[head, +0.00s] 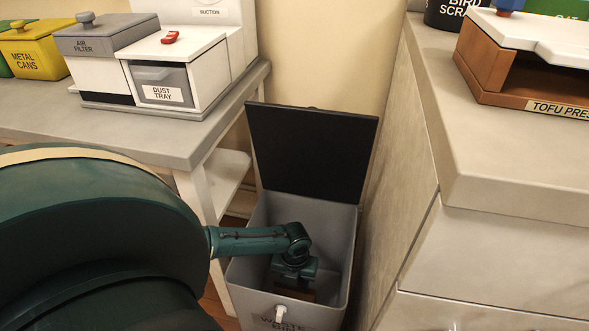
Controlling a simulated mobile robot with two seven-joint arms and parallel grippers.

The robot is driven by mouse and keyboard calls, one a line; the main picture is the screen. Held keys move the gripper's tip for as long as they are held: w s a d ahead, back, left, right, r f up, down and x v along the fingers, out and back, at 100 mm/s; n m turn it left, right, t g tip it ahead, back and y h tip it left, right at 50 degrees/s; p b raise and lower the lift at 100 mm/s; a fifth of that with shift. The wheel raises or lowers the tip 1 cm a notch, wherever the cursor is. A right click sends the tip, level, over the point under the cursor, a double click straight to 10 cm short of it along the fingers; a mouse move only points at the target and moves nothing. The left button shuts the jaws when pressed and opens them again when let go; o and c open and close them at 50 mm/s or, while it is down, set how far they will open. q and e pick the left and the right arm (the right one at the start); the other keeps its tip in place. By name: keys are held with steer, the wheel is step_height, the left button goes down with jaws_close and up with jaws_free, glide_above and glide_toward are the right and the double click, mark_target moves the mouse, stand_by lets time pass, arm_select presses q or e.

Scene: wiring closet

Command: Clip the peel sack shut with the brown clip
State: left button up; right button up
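My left gripper (294,280) reaches down into the open grey waste bin (342,262) in the lower middle of the head view. A dark brown thing (302,293) shows just under the gripper, inside the bin. It is mostly hidden, and I cannot tell whether it is the brown clip or whether the fingers hold it. The fingertips are too dark and small to read as open or shut. I cannot make out the peel sack. My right gripper is out of view.
The bin's black lid (312,155) stands open at the back. A grey-topped bench (160,140) with a dust tray unit (178,75) is at left. A pale counter (500,160) with a tofu press (520,55) rises close on the right. The bin fills the gap between them.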

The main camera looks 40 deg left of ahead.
arm_select(q)
steer(key=shift+s+d+f, duration=0.15)
steer(key=shift+s+f, duration=0.25)
steer(key=shift+f, duration=0.05)
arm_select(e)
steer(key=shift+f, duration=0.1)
arm_select(q)
steer(key=shift+s+d+f, duration=0.1)
steer(key=shift+s+d, duration=0.05)
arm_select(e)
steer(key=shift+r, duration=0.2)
arm_select(q)
steer(key=o, duration=1)
steer(key=r+p, duration=0.3)
steer(key=r, duration=0.2)
steer(key=shift+w, duration=0.2)
steer(key=shift+w+r+p, duration=0.15)
steer(key=shift+r+p, duration=1.75)
steer(key=shift+r, duration=2.75)
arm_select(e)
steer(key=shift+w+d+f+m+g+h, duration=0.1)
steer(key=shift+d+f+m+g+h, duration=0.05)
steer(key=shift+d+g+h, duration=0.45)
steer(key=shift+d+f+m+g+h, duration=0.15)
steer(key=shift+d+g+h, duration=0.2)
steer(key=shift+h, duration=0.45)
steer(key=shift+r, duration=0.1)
